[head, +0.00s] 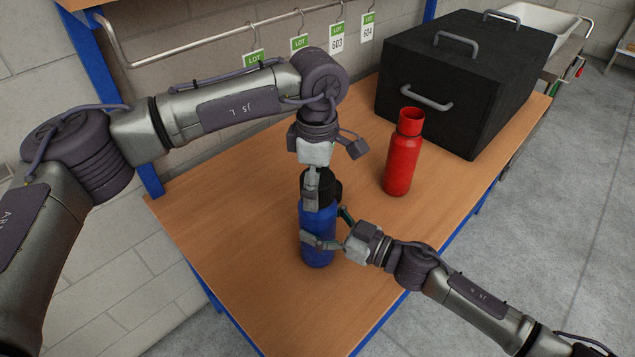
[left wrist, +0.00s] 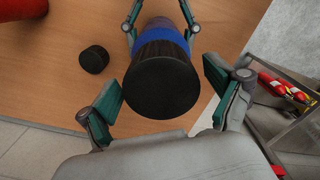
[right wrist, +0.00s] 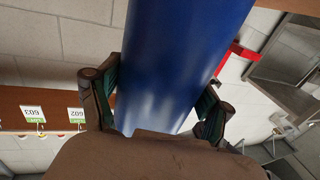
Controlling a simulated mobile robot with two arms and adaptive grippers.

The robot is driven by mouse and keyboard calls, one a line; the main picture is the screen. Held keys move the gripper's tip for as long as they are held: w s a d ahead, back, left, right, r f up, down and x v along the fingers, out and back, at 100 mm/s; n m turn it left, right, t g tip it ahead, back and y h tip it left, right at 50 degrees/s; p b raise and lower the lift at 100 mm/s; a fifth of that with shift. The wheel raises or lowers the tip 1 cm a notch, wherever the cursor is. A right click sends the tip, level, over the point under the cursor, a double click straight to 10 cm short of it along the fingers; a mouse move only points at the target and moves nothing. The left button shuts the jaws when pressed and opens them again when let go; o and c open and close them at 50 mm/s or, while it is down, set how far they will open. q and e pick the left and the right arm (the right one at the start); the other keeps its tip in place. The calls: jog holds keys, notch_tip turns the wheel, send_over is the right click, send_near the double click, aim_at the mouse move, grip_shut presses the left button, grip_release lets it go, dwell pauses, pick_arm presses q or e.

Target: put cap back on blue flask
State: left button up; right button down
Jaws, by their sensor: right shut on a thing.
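The blue flask (head: 317,240) stands upright on the wooden table. My right gripper (head: 328,242) is shut on its body, which fills the middle of the right wrist view (right wrist: 180,60). A black cap (left wrist: 162,88) sits over the flask's top, lined up with it; whether it is fully seated cannot be told. My left gripper (left wrist: 165,98) points down from above, its fingers open on either side of the cap. A smaller black cap (left wrist: 93,59) lies on the table beside the flask, partly hidden behind it in the head view.
A red flask (head: 401,155) stands to the right on the table. A large black box with handles (head: 450,80) fills the table's far end. A rail with hanging lot tags (head: 337,40) runs along the wall. The near table surface is clear.

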pick_arm(q)
notch_tip(320, 180, up, 12)
dwell(0.7)
pick_arm(e)
grip_release()
jog(key=v, duration=1.2)
